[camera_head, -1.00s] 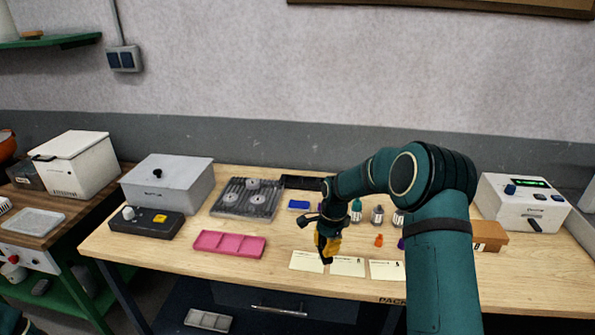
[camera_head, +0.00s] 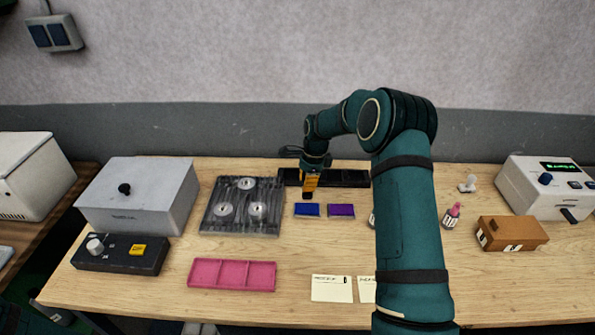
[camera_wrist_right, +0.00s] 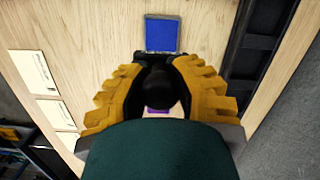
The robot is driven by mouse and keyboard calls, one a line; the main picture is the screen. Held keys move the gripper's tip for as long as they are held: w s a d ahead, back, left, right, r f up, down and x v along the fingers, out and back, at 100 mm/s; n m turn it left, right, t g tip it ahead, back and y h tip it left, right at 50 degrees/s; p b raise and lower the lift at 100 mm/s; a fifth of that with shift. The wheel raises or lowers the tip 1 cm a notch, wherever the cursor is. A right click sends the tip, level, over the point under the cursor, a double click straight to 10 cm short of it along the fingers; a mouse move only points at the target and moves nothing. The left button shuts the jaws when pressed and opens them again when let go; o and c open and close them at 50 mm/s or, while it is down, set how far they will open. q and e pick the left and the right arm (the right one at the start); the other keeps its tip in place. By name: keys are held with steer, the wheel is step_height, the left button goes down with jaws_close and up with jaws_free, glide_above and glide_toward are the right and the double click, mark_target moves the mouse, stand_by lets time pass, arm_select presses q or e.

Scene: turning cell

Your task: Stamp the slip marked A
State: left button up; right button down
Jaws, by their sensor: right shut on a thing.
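My right gripper (camera_head: 310,192) points down over the back of the bench, just behind the blue ink pad (camera_head: 307,210) and the purple ink pad (camera_head: 341,211). In the right wrist view its yellow fingers (camera_wrist_right: 158,90) are shut on a dark, rounded thing (camera_wrist_right: 158,85), which looks like a stamp handle. Its lower end is hidden. The blue pad (camera_wrist_right: 162,35) also shows there, with a sliver of purple below the held thing. Pale slips (camera_head: 331,288) lie at the front edge; their marks are too small to read surely. My left gripper is out of view.
A long black tray (camera_head: 350,178) lies behind the pads. Left are a grey fixture with discs (camera_head: 242,222), a pink tray (camera_head: 232,261) and a grey box (camera_head: 140,205). My right arm hides part of the bench. A brown box (camera_head: 512,246) stands right. Bare wood separates pads and slips.

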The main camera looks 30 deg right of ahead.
steer(key=shift+f, duration=0.2)
steer(key=shift+s+f+b, duration=0.15)
steer(key=shift+f+b, duration=0.3)
steer(key=shift+f, duration=0.05)
steer(key=shift+f+b, duration=1.25)
steer(key=shift+f, duration=1)
steer(key=shift+f+b, duration=0.5)
steer(key=shift+f, duration=0.3)
steer(key=shift+r+p, duration=2.1)
steer(key=shift+r, duration=1.5)
